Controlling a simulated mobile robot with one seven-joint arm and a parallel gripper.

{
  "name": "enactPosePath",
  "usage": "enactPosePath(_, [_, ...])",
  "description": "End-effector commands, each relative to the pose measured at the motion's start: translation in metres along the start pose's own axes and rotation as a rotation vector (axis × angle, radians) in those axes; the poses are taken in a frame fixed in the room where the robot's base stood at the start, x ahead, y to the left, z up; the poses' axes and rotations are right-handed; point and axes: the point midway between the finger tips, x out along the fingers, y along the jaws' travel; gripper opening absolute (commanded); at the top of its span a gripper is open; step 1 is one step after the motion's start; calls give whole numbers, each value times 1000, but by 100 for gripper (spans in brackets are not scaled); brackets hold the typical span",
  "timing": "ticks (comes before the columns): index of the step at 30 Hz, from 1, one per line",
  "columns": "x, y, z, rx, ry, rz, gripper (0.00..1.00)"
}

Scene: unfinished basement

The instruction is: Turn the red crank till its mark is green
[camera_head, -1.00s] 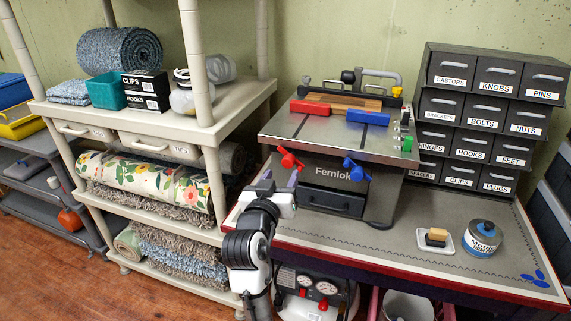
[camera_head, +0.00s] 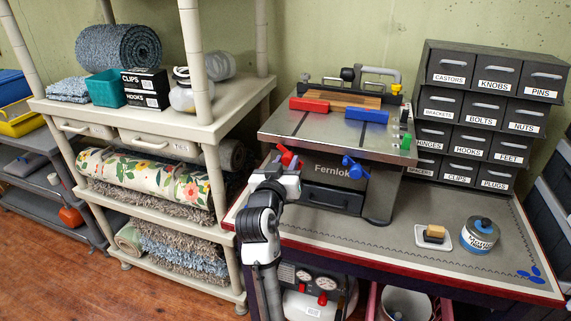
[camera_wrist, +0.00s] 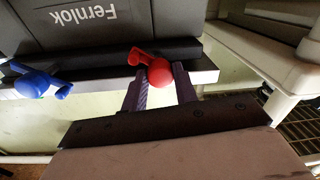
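The red crank (camera_head: 286,156) is on the front left of the grey Fernlok machine (camera_head: 338,139). In the wrist view its round red knob (camera_wrist: 160,73) sits between the tips of my gripper (camera_wrist: 162,84), with a short red arm (camera_wrist: 138,57) running up and left from it. My fingers stand apart, one on each side of the knob; I cannot tell if either touches it. In the head view my gripper (camera_head: 279,168) is just below the crank and hides part of it. I cannot make out the crank's mark.
A blue crank (camera_head: 354,167) is on the same machine front, right of the red one. Red (camera_head: 309,105) and blue (camera_head: 367,115) blocks lie on the machine top. A shelf unit (camera_head: 205,130) stands close left. A sponge dish (camera_head: 433,236) and a tin (camera_head: 480,235) stand on the bench.

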Motion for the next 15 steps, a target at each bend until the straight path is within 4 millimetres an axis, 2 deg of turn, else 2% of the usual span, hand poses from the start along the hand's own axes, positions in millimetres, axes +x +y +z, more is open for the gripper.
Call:
enactPosePath(8, [0, 0, 1, 17, 1, 0, 6])
enactPosePath(15, [0, -1, 2, 120, 7, 0, 6])
